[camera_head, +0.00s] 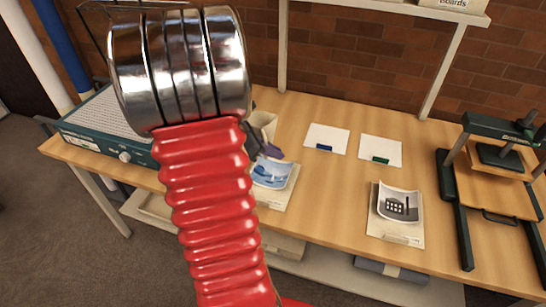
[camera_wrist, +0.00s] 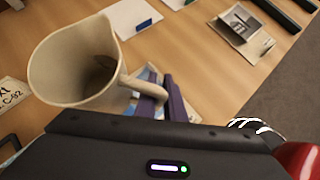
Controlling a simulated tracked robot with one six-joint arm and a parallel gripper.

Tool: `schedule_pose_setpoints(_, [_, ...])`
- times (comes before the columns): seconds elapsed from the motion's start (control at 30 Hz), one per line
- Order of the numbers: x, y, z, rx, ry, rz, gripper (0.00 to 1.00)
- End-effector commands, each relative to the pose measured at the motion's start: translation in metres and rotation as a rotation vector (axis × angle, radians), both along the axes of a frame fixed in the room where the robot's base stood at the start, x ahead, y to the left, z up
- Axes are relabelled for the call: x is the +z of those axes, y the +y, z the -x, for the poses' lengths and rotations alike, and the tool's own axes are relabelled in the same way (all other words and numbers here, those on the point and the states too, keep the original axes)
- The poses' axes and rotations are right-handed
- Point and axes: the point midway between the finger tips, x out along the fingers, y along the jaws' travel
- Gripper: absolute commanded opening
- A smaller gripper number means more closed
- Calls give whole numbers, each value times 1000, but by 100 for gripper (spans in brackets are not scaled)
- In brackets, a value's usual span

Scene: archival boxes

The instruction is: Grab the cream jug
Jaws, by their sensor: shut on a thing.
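The cream jug (camera_wrist: 75,70) stands large at the left of the wrist view, its open mouth and dark inside showing. Its handle points toward my gripper (camera_wrist: 162,100), whose purple-tipped fingers are closed on that handle. In the camera_head view the jug (camera_head: 263,121) shows just right of my arm, partly hidden by it. My gripper (camera_head: 269,151) is there too, just below the jug and mostly hidden. I cannot tell whether the jug's base touches the table.
A wooden table (camera_head: 330,205) carries a blue picture print (camera_head: 272,174), a grey curled print (camera_head: 399,206) and two white cards (camera_head: 327,138) (camera_head: 380,151). A green press (camera_head: 500,160) stands at the right. A green-edged machine (camera_head: 110,146) is at the left.

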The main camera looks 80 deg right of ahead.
Motion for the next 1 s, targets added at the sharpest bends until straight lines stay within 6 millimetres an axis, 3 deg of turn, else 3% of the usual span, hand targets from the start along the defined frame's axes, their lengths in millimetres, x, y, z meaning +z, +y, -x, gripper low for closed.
schedule_pose_setpoints(0.83, [4,0,0,1,0,1,0])
schedule_pose_setpoints(1.0, [4,0,-9,28,-2,1,0])
